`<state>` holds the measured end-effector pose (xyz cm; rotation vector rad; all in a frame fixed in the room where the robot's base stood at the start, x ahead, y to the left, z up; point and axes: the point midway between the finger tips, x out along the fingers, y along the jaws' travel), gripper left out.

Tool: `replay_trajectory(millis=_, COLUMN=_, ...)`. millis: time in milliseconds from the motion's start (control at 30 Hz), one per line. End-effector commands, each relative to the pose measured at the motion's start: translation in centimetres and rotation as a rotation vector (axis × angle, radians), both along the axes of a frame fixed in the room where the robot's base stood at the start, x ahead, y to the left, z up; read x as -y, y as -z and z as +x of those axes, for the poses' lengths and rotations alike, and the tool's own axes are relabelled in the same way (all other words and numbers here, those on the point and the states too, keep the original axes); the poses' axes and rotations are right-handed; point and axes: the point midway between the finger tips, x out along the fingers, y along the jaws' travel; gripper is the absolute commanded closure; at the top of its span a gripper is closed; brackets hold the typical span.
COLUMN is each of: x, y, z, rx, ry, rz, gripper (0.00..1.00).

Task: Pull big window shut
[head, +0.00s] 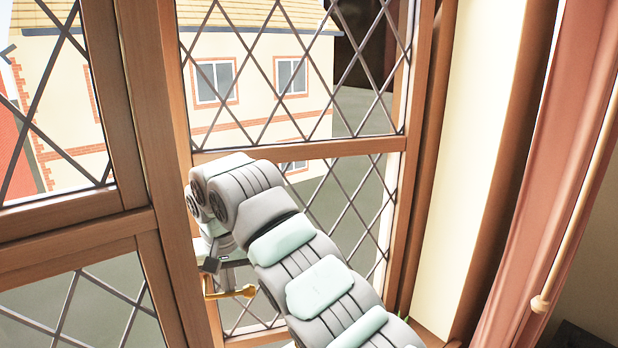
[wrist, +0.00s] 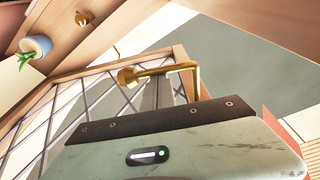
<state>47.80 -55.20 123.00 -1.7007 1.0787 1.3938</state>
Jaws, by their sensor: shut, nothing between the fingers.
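The big window's latticed sash (head: 290,150) fills the middle of the head view, in a brown wooden frame. In the wrist view the sash (wrist: 85,75) stands at an angle, with grey ground beyond its edge; it looks swung outward. Its brass handle (head: 235,291) shows low on the sash, just below my gripper (head: 210,264). In the wrist view the handle (wrist: 155,72) lies just beyond my gripper (wrist: 162,95). My gripper is shut and holds nothing. Whether it touches the handle or sash, I cannot tell. My arm hides part of the lower sash.
A wooden post (head: 150,100) and another latticed pane (head: 50,110) stand to the left. A pink curtain (head: 545,150) with a rod hangs at the right. A potted plant (wrist: 38,45) and a brass fitting (wrist: 83,18) show at the wrist view's upper left.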

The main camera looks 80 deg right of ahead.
Motion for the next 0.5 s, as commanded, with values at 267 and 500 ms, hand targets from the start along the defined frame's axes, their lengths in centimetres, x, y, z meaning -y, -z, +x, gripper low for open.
replay_trajectory(millis=267, x=-0.6, y=0.1, z=-0.3, rx=0.004, ry=0.0, rz=-0.004, gripper=1.0)
replay_trajectory(millis=500, x=-1.4, y=-0.1, z=-0.7, rx=0.001, ry=-0.001, rz=-0.003, gripper=1.0)
